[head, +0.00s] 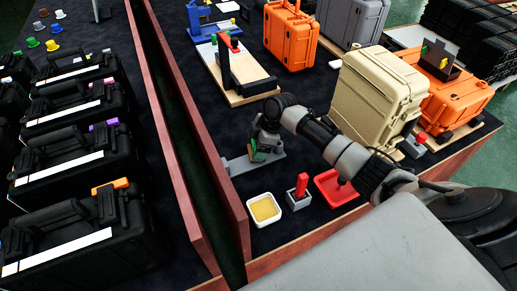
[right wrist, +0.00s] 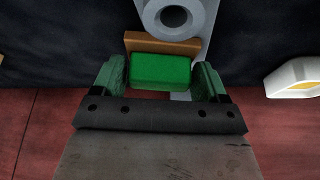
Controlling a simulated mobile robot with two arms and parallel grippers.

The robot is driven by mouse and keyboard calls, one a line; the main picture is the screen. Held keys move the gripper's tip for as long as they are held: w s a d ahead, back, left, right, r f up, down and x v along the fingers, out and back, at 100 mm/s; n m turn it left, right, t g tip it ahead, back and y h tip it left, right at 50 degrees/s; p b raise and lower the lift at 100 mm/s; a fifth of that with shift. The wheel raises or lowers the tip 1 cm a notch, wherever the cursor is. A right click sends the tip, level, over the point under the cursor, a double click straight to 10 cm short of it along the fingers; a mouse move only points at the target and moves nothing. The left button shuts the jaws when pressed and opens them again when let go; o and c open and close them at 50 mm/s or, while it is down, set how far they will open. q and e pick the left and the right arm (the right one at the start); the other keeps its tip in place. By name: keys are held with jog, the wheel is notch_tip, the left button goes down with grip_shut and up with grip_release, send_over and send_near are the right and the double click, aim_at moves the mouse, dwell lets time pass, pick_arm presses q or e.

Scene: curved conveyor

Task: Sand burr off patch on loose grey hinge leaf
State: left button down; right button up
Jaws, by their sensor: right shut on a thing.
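The grey hinge leaf (head: 238,165) lies flat on the dark table top near the dark gap. In the right wrist view its round grey barrel end (right wrist: 152,20) shows at the top, with a dark hole. My right gripper (head: 262,150) is over the leaf, shut on a green block with a tan side (right wrist: 160,70), between its green fingers. The block hides part of the leaf, including any burr or patch. I cannot tell whether the block touches the leaf. My left gripper is not in view.
A white dish with a yellow inside (head: 247,201), a grey holder with a red handle (head: 299,199) and a red tray (head: 322,177) stand near the front edge. A cream case (head: 375,95) stands to the right. A red-walled gap (head: 165,95) runs left of the leaf.

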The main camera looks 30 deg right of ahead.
jog(key=shift+s+f, duration=0.1)
jog(key=shift+f, duration=0.1)
jog(key=shift+r+p, duration=0.45)
jog(key=shift+p, duration=0.05)
notch_tip(320, 180, up, 5)
jog(key=p, duration=0.4)
jog(key=shift+r+p, duration=0.1)
jog(key=shift+p, duration=0.2)
notch_tip(320, 180, up, 3)
jog(key=p, duration=0.3)
jog(key=shift+r, duration=0.1)
jog(key=shift+w, duration=0.2)
